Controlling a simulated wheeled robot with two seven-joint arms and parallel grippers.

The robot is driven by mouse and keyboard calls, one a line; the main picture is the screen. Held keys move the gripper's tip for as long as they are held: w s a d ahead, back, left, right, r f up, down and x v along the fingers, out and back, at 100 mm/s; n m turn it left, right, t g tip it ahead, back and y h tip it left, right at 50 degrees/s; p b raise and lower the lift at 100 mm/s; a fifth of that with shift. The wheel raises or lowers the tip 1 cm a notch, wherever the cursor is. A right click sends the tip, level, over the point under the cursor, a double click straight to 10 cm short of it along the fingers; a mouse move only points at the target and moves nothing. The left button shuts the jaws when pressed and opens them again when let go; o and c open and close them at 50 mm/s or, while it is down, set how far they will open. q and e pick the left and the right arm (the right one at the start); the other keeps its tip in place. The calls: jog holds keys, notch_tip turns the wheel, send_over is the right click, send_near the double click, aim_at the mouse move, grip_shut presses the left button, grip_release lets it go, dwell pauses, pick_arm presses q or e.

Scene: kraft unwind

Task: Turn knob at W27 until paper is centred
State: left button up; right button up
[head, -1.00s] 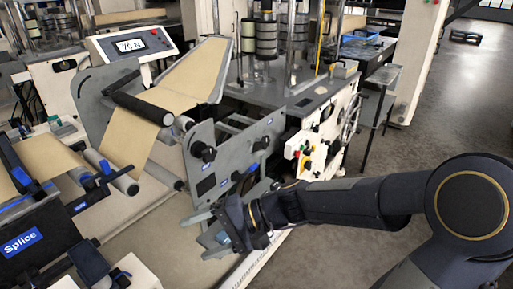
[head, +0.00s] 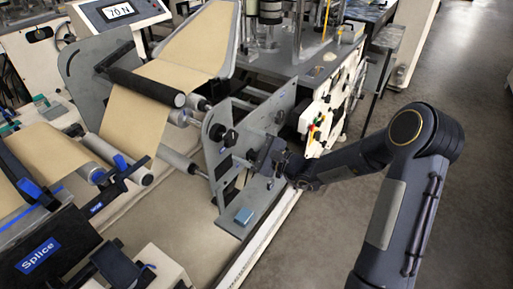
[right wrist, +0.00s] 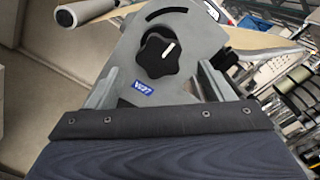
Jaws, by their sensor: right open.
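The black lobed knob (right wrist: 163,55) with a white mark sits on a grey plate in the right wrist view, above a blue W27 label (right wrist: 142,87). In the head view a black knob (head: 230,138) on the plate seems to be this one. My right gripper (right wrist: 158,88) is open, its fingers apart on either side below the knob, with nothing between them; I cannot tell its depth. In the head view the right gripper (head: 250,157) is beside the plate. Brown paper (head: 135,115) runs over rollers. My left gripper is out of view.
A black roller (head: 145,85) and a tension display (head: 118,11) stand at the upper left. The Splice unit (head: 45,255) is at lower left. Open floor (head: 470,100) lies to the right.

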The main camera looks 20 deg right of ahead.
aim_at(233, 139)
jog(key=b+x, duration=0.1)
jog(key=x, duration=0.3)
jog(key=shift+w+a+f+b, duration=0.1)
jog(key=shift+w+a+b, duration=0.05)
jog(key=shift+a+b, duration=0.15)
jog(key=shift+w+a+b, duration=0.3)
jog(key=shift+w+a, duration=0.05)
jog(key=shift+w, duration=0.2)
jog(key=shift+c, duration=0.4)
